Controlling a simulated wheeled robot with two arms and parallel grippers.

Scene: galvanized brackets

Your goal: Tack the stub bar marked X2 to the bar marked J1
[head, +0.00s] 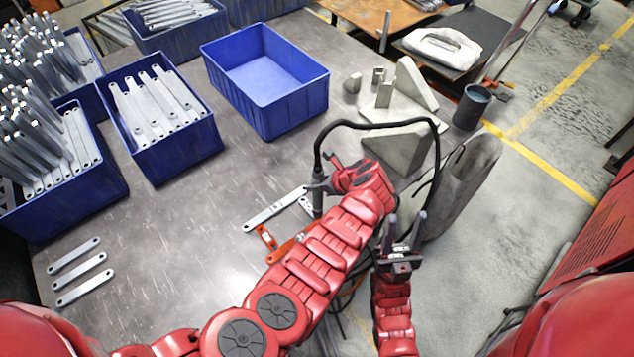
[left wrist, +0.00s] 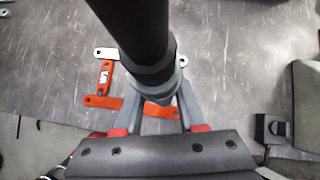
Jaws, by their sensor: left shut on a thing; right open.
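My left gripper (head: 327,183) is shut on a black welding torch (head: 318,203), which points down over the parts on the steel bench. The torch fills the middle of the left wrist view (left wrist: 140,35), between the grey fingers. A galvanized bar (head: 268,212) lies under the torch, its end also showing in the left wrist view (left wrist: 104,53). A short grey piece (head: 305,204) shows beside the torch, partly hidden. An orange fixture (head: 267,237) lies against the bar. I cannot read X2 or J1. Tip contact is hidden. My right gripper (head: 404,232) is open and empty, off the bench's right edge.
Three loose bars (head: 80,271) lie at the bench's left front. Blue bins with brackets (head: 185,158) stand at left; an empty blue bin (head: 268,105) stands behind. Grey blocks (head: 410,95) and a dark cup (head: 470,108) stand at right.

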